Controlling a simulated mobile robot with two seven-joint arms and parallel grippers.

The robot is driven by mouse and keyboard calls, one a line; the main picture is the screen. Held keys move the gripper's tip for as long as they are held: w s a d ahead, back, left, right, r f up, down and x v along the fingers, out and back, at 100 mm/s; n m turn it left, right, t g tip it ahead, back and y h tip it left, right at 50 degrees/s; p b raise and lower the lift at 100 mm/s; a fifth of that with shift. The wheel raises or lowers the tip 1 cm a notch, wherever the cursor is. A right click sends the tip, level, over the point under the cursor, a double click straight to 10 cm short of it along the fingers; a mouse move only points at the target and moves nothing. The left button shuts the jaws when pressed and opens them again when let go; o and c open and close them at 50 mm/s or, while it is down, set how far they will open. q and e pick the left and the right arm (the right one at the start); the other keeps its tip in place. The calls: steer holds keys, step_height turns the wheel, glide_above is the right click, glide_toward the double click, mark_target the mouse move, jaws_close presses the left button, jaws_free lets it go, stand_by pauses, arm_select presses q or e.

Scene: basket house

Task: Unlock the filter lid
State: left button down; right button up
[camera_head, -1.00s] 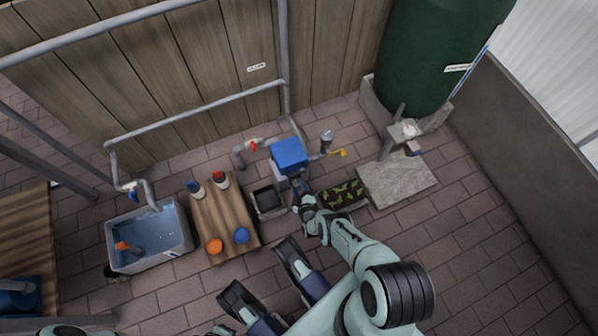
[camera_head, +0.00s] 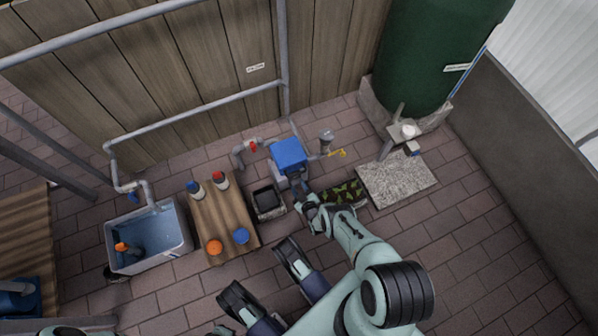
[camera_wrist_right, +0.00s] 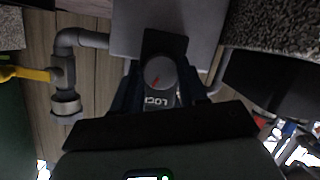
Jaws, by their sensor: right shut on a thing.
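The filter is a grey box with a blue lid (camera_head: 289,154) by the wooden wall in the head view. My right gripper (camera_head: 301,188) reaches its front side. In the right wrist view a round grey knob (camera_wrist_right: 160,74) with a red mark sits on a dark plate, with the lettering "LOCK" beside it. My right gripper (camera_wrist_right: 160,95) is shut on the knob, its fingers on either side of it. The grey filter body (camera_wrist_right: 205,25) shows behind the plate.
A black tray (camera_head: 281,211) stands left of the filter. A wooden table (camera_head: 226,214) holds several bottles and caps. A water basin (camera_head: 119,262) stands farther left. Pipes with red and yellow valve handles flank the filter.

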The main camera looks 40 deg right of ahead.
steer(key=shift+m+y, duration=0.5)
steer(key=shift+m, duration=0.3)
steer(key=shift+w, duration=0.1)
steer(key=o, duration=1.1)
steer(key=shift+c, duration=0.2)
steer(key=shift+s, duration=0.4)
arm_select(q)
steer(key=w+d+r+t+p, duration=0.1)
steer(key=w+r+t+p, duration=0.3)
steer(key=w+r, duration=0.5)
steer(key=shift+w+d+r+m+t+p, duration=0.15)
steer(key=shift+w+d+m+t+p, duration=0.2)
steer(key=shift+w+p, duration=1.2)
arm_select(e)
steer(key=v, duration=1.2)
steer(key=shift+s+b, duration=0.3)
